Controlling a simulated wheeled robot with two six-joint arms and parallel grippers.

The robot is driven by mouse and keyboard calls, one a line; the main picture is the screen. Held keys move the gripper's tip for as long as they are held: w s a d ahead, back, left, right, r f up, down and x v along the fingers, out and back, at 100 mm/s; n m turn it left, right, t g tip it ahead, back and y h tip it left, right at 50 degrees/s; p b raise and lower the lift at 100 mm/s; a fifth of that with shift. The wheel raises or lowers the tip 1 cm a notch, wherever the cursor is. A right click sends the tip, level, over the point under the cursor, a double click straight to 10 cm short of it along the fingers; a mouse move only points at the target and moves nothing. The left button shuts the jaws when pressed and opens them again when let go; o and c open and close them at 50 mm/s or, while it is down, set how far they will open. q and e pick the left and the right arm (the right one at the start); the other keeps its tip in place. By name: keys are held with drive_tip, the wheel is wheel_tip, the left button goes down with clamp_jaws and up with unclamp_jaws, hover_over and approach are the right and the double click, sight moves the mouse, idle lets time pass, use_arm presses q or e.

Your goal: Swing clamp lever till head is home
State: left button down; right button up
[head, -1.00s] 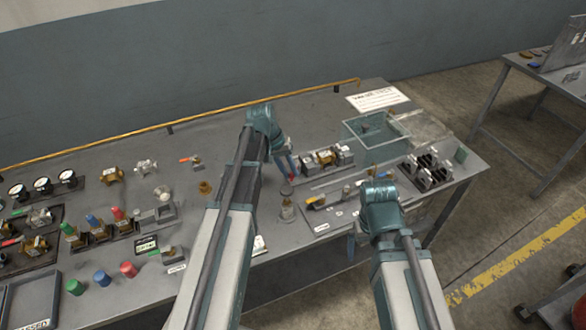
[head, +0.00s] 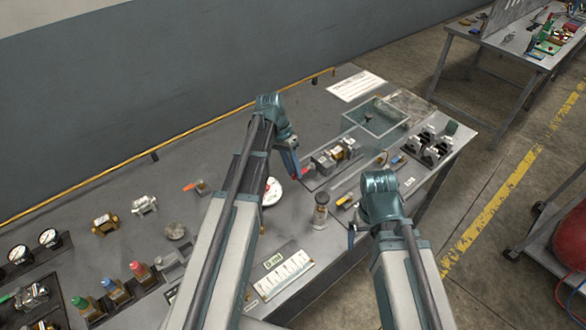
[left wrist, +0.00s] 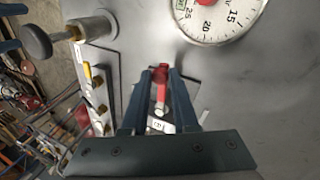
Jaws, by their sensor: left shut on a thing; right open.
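My left gripper (head: 297,172) is shut on a red clamp lever (head: 305,171) at the near left end of a clamp fixture (head: 315,184). In the left wrist view the red lever (left wrist: 162,82) stands between the two dark blue fingers, with a metal bolt and a small white tag below it. A brass valve body (head: 337,153) sits between grey blocks on the fixture. Whether the clamp head touches the valve cannot be made out. My right gripper (head: 353,236) is open and empty near the table's front edge, mostly hidden by its own wrist.
A white dial (head: 271,191) lies left of the lever, close to my left arm. A round-topped metal post (head: 320,211) stands in front of the fixture. A clear-walled box (head: 375,117) and a rack of black-and-white blocks (head: 430,147) are beyond. The back table surface is mostly clear.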

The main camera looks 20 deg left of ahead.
use_arm(q)
drive_tip(key=shift+w+a+m, duration=0.25)
drive_tip(key=shift+a+m, duration=0.05)
drive_tip(key=shift+m, duration=0.3)
drive_tip(key=c, duration=0.7)
unclamp_jaws()
drive_tip(key=shift+w+r, duration=0.1)
drive_tip(key=shift+r, duration=0.05)
drive_tip(key=p+v, duration=1.3)
drive_tip(key=shift+w+r, duration=0.15)
drive_tip(key=shift+r, duration=0.1)
